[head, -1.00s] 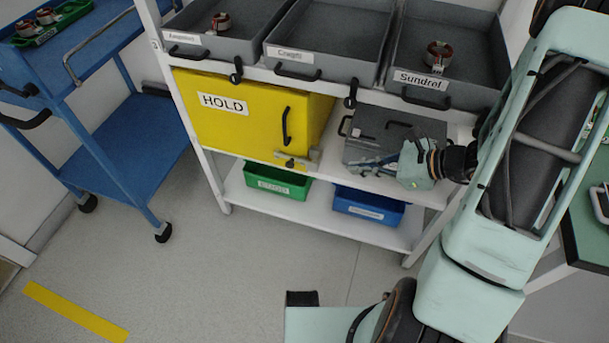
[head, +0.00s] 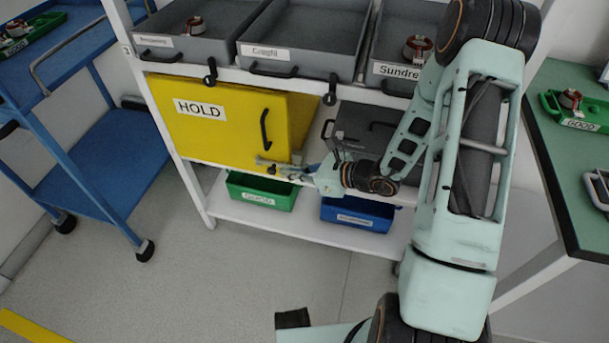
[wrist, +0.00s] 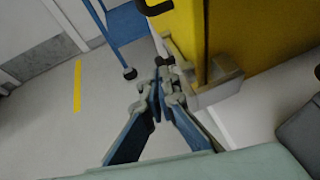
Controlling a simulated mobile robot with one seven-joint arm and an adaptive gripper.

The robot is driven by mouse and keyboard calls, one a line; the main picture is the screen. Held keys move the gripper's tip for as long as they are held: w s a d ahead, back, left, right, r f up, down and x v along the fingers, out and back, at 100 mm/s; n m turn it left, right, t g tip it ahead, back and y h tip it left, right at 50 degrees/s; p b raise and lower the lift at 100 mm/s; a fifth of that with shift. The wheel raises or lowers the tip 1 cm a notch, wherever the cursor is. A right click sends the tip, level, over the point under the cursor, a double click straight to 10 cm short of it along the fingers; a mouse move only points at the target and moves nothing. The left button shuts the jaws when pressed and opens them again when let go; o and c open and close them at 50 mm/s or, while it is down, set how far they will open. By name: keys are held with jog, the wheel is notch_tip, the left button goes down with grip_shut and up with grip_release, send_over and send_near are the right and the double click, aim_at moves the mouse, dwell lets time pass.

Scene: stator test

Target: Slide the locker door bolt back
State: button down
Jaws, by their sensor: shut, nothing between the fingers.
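The yellow locker door (head: 215,135) has a HOLD label and a black upright handle (head: 265,130). The small grey bolt (head: 263,160) is low on the door near its right edge, partly hidden by my gripper in the head view. In the wrist view a grey bolt bracket (wrist: 218,92) sits at the yellow edge, with a dark knob (wrist: 166,61) left of it. My gripper (head: 280,168) is at the bolt, coming from the right. In the wrist view my gripper (wrist: 158,92) has its fingertips together, empty, just below the knob. I cannot tell whether they touch it.
A grey case (head: 350,125) stands right of the locker on the same shelf, close behind my gripper. Green (head: 262,192) and blue (head: 358,212) bins sit on the shelf below. Grey trays (head: 300,40) are above. A blue cart (head: 75,170) is at left; the floor in front is open.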

jog(key=shift+x, duration=1)
